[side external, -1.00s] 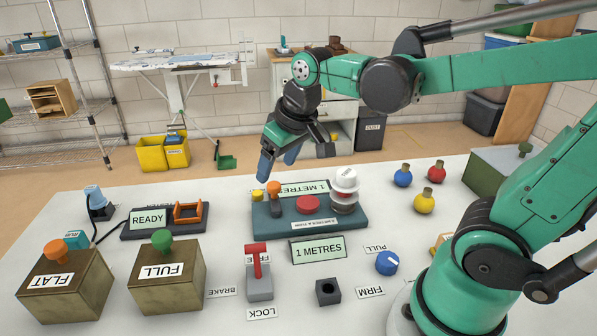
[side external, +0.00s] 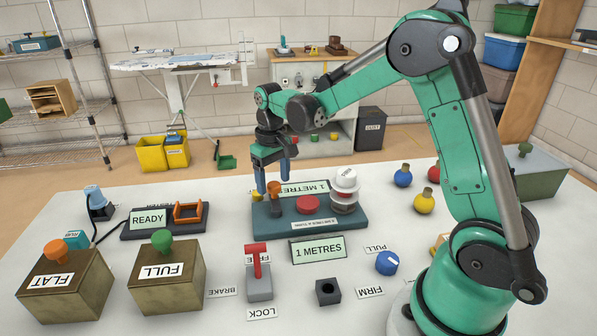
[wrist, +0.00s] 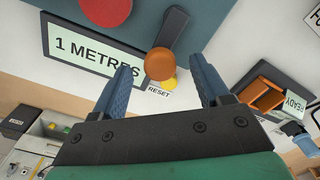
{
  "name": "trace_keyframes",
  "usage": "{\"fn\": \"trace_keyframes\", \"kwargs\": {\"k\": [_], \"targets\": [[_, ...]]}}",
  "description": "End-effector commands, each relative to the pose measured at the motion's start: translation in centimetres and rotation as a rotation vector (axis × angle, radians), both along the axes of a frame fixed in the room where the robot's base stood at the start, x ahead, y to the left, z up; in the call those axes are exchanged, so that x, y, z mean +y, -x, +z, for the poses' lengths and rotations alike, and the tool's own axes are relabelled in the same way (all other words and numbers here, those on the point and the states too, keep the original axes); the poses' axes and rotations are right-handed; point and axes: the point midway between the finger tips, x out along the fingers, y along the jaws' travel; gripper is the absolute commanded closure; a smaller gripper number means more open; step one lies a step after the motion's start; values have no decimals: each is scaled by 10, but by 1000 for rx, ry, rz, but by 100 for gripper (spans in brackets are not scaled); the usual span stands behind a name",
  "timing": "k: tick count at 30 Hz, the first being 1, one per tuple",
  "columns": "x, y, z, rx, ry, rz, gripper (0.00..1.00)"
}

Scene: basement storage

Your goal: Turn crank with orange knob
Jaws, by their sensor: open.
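The crank's orange knob (side external: 275,187) stands at the left end of a teal base (side external: 262,222) in the side view. In the wrist view the knob (wrist: 160,64) sits at the end of a dark crank arm (wrist: 172,30). My gripper (side external: 274,178) points down, open and empty. Its blue fingers are either side of the knob in the picture, a little above it. In the wrist view my gripper (wrist: 168,78) also has a finger on each side of the knob, with gaps. I cannot tell how far above the knob the tips are.
The base also carries a red button (side external: 308,205), a white-topped stack (side external: 345,188) and a "1 METRES" display (wrist: 95,55). A yellow reset button (wrist: 168,83) is close to the knob. A red-handled lever (side external: 257,262) and two knobbed boxes (side external: 165,277) stand in front.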

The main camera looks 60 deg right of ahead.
Motion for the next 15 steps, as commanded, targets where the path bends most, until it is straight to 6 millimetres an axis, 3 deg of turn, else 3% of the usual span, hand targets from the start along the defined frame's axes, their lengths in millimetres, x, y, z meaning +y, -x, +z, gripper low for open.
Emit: {"fn": "trace_keyframes", "kwargs": {"k": [10, 11, 15], "targets": [[0, 0, -8, -1, 0, 0, 31], [0, 0, -7, -1, 0, 0, 37], [0, 0, -7, -1, 0, 0, 76]]}}
